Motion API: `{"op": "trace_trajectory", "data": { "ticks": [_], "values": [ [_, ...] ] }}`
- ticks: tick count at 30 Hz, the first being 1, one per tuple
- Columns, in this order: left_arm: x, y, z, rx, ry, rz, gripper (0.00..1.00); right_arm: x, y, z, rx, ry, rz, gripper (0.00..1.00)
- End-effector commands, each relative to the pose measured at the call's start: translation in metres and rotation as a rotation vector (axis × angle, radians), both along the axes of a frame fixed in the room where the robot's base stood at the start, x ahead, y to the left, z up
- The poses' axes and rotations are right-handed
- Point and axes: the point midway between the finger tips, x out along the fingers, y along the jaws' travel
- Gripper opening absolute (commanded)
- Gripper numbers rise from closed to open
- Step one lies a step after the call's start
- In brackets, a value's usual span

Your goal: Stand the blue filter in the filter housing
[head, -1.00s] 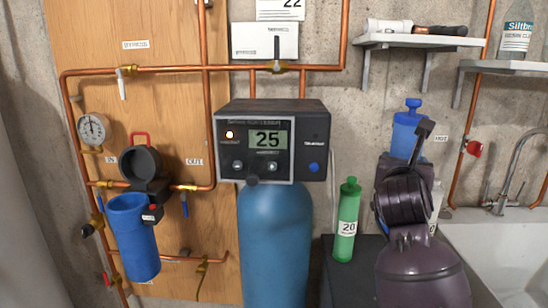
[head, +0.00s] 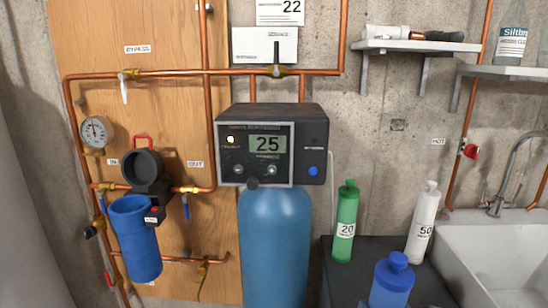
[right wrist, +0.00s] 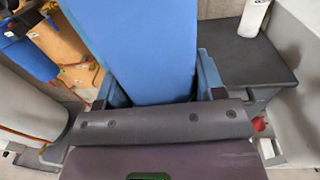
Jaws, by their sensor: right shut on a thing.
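The blue filter (head: 390,280) with its knobbed cap shows at the bottom right of the head view; its lower part is cut off. In the right wrist view the blue filter (right wrist: 140,50) fills the top middle. My right gripper (right wrist: 155,95) is shut around it, with a finger on each side. The filter housing (head: 137,245) is a blue bowl on the copper pipes at the left, its mouth open at the top. Its dark round lid (head: 145,165) with a red handle stands open behind the mouth. The filter is well to the right of the housing. My left gripper is not in view.
A blue tank (head: 275,245) with a control head (head: 272,145) reading 25 stands between the housing and the filter. A green cartridge (head: 345,220) and a white cartridge (head: 423,222) stand on a dark bench (head: 335,285). A sink (head: 490,260) is at the right.

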Motion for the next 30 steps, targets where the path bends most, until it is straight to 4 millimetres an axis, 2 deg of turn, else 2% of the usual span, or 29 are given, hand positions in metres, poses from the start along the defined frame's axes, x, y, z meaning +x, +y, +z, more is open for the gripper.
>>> {"op": "trace_trajectory", "data": {
  "ticks": [3,7,30],
  "values": [
    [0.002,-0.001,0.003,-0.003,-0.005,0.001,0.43,-0.011,-0.006,-0.015,0.001,0.001,-0.010,0.30],
    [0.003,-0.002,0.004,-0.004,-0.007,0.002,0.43,-0.016,-0.009,-0.022,0.001,-0.002,-0.015,0.30],
    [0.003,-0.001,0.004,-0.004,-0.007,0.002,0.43,-0.018,-0.010,-0.024,0.000,-0.004,-0.017,0.30]
  ]
}}
